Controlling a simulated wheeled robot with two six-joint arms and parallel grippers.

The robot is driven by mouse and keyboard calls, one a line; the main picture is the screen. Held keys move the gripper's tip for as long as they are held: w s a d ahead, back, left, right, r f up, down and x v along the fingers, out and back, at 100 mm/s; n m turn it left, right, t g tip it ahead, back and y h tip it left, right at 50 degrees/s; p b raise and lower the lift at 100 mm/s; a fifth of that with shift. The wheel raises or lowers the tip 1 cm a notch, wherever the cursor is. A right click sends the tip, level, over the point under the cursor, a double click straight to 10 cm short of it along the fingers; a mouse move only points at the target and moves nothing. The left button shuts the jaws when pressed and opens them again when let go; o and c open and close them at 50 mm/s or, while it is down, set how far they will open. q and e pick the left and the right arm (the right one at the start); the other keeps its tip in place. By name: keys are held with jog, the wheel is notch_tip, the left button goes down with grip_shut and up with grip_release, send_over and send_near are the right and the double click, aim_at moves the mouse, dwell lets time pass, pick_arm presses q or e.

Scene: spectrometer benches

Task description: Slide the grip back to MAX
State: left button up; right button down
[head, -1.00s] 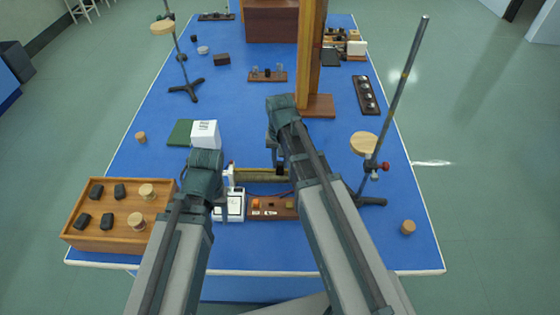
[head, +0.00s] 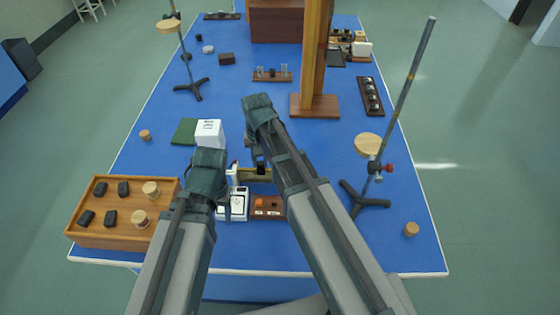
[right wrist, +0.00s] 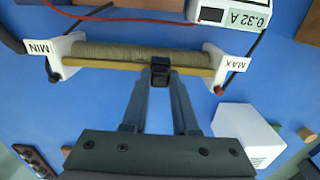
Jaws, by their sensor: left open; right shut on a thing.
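The rheostat shows in the right wrist view as a wire-wound coil (right wrist: 120,52) between white end blocks, MIN (right wrist: 42,50) on the left and MAX (right wrist: 233,66) on the right. A brass rod (right wrist: 110,65) carries the black sliding grip (right wrist: 160,72), nearer MAX than MIN. My right gripper (right wrist: 160,82) is shut on this grip. In the head view the rheostat's rod (head: 256,175) is partly hidden behind my right arm (head: 262,120). My left gripper (head: 208,165) is above the bench left of the rheostat, apart from the grip; its fingers are mostly hidden.
A white meter (head: 233,204) reads 0.32 A in the right wrist view (right wrist: 232,14). A brown switch box (head: 268,207) sits beside it. A white box (head: 210,133) stands behind my left gripper. A wooden tray (head: 88,236) is at left, a stand (head: 365,200) at right.

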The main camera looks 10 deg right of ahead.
jog(key=a, duration=0.2)
jog(key=w+a, duration=0.1)
jog(key=a, duration=0.2)
jog(key=shift+w+a, duration=0.3)
jog(key=shift+w, duration=0.1)
jog(key=shift+a, duration=0.25)
jog(key=c, duration=0.7)
grip_release()
jog(key=shift+a, duration=0.15)
jog(key=shift+r+p, duration=0.7)
jog(key=shift+p, duration=0.05)
notch_tip(320, 180, up, 12)
jog(key=p, duration=1.2)
jog(key=shift+r, duration=0.25)
